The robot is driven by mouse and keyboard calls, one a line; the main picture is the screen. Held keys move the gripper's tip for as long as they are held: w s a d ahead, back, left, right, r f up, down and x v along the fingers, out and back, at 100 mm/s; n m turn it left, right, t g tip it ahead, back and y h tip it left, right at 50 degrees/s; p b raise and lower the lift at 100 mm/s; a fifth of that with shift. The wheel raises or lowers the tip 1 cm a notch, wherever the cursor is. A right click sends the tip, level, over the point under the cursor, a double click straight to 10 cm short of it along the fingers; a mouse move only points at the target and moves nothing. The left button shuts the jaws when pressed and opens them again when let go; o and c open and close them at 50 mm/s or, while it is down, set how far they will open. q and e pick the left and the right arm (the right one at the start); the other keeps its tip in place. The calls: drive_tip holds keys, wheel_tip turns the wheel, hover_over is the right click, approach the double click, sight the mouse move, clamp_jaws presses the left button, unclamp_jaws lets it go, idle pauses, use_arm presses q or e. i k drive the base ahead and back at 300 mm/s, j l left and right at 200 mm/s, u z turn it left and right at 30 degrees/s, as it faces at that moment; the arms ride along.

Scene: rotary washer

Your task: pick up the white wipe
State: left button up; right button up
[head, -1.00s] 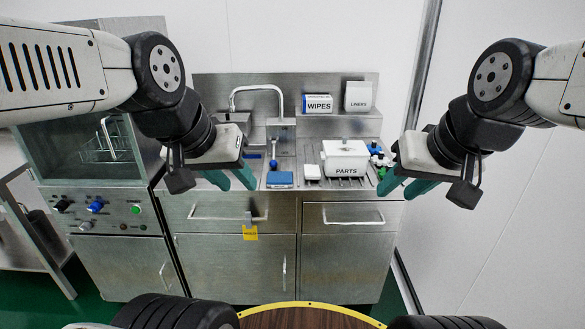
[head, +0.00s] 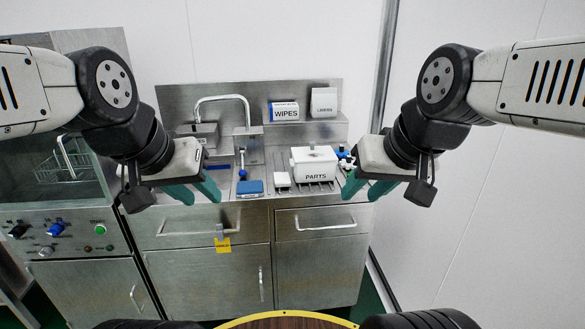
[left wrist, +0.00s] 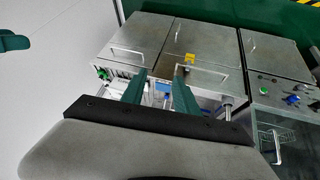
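A small flat white item (head: 282,180), seemingly the wipe, lies on the counter between a blue block and the PARTS box. A white and blue box marked WIPES (head: 285,112) stands on the shelf above it. My left gripper (head: 197,192) is open and empty, in front of the counter's left part and left of the white item. My right gripper (head: 366,188) looks open and empty, right of the PARTS box. The left wrist view shows the left fingers (left wrist: 160,94) apart with nothing between them; the counter items there are small and partly hidden.
The white PARTS box (head: 314,165) stands right of the white item, and a blue block (head: 250,188) lies left of it. A faucet (head: 225,110) rises behind. A LINERS box (head: 324,102) shares the shelf. Drawer handles stick out from the cabinet front.

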sight(280, 180)
drive_tip(key=i+z, duration=0.35)
drive_tip(key=i, duration=0.5)
